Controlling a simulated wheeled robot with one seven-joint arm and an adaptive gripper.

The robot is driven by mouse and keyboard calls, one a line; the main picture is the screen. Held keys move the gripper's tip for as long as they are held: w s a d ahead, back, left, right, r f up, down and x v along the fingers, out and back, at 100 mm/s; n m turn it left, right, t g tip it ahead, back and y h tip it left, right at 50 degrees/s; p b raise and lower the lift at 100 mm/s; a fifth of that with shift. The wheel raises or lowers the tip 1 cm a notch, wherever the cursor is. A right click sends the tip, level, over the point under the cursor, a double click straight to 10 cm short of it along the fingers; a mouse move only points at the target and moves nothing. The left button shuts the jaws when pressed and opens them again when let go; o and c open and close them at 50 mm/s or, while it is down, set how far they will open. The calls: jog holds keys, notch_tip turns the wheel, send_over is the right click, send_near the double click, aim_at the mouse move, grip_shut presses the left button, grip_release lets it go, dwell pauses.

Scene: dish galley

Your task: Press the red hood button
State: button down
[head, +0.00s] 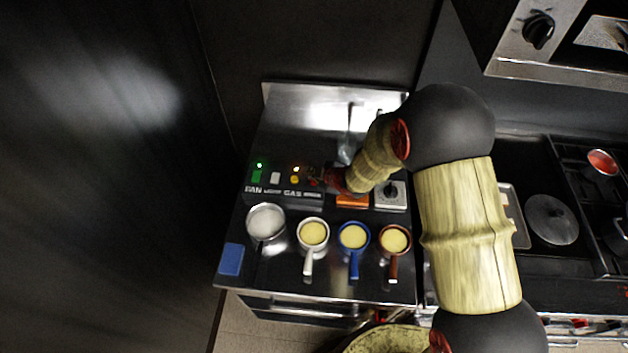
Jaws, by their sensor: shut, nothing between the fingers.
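A black control panel (283,197) stands on the steel counter, with white lettering of which FAN, LIGHT and GAS can be read. It has a green button (257,175), a white button (275,178) and a yellow button (295,179). A small red spot, apparently the red button (314,183), shows at the right end, partly hidden by my gripper.
In front of the panel stand a steel pot (266,221), a white pan (313,233), a blue pan (354,237) and a brown pan (394,240). An orange box (352,201) and a grey knob box (391,197) sit right of the panel. A blue pad (231,259) lies front left.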

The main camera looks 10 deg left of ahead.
aim_at(313, 182)
jog(key=shift+f, duration=0.15)
dwell(0.5)
jog(key=shift+f+b, duration=0.25)
jog(key=shift+b, duration=0.15)
jog(key=shift+f+b, duration=0.45)
jog(key=shift+f, duration=0.05)
dwell(0.6)
jog(key=shift+r, duration=0.1)
jog(key=shift+r+p, duration=0.7)
jog(key=shift+r, duration=0.05)
jog(key=shift+r, duration=0.15)
jog(key=shift+r+p, duration=1.95)
jog(key=shift+r, duration=0.5)
jog(key=shift+f, duration=0.15)
